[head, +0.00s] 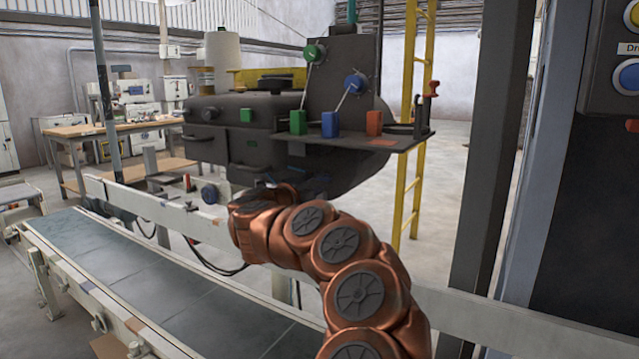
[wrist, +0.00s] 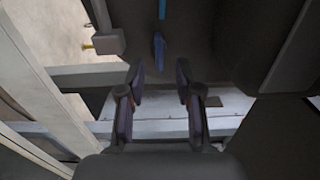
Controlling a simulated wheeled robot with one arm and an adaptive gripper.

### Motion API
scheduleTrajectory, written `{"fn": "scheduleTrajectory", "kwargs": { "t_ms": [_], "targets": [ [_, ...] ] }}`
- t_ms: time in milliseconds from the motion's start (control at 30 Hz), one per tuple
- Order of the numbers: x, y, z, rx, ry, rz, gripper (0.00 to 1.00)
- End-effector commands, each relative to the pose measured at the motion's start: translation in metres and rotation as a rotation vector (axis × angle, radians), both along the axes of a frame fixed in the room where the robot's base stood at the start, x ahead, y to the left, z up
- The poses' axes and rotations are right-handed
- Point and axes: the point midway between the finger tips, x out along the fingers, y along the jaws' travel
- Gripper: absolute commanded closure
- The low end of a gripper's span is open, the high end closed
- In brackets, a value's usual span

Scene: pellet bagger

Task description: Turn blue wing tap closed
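The blue wing tap (wrist: 158,52) shows in the wrist view as a narrow blue wing on a dark surface. Its long side runs up and down the picture, roughly in line with a blue strip (wrist: 162,9) above it. My gripper (wrist: 160,80) is open and empty. Its two dark fingers stand apart to the left and right, and the tap lies just beyond the fingertips, between their lines, with no contact visible. In the head view the gripper is mostly hidden behind my copper wrist, under the dark machine (head: 230,140); I cannot make out the tap there.
The machine's shelf (head: 350,141) carries green, blue and orange blocks, with green and blue dials above. A pale rail (head: 150,205) and a conveyor (head: 150,280) run below. A yellow ladder (head: 412,130) and a dark post (head: 490,150) stand to the right. In the wrist view dark bulky parts (wrist: 290,50) crowd the right side.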

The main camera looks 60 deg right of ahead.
Motion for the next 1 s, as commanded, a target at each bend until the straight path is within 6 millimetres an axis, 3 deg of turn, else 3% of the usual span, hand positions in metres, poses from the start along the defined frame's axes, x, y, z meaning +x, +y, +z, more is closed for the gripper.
{"fn": "scheduleTrajectory", "kwargs": {
  "t_ms": [300, 500, 1000],
  "targets": [
    [0.0, 0.058, -0.001, 0.001, 0.0, 0.008, 0.66],
    [-0.002, 0.082, -0.001, 0.002, 0.0, 0.004, 0.66],
    [-0.004, 0.092, -0.001, 0.001, 0.002, 0.0, 0.66]
  ]
}}
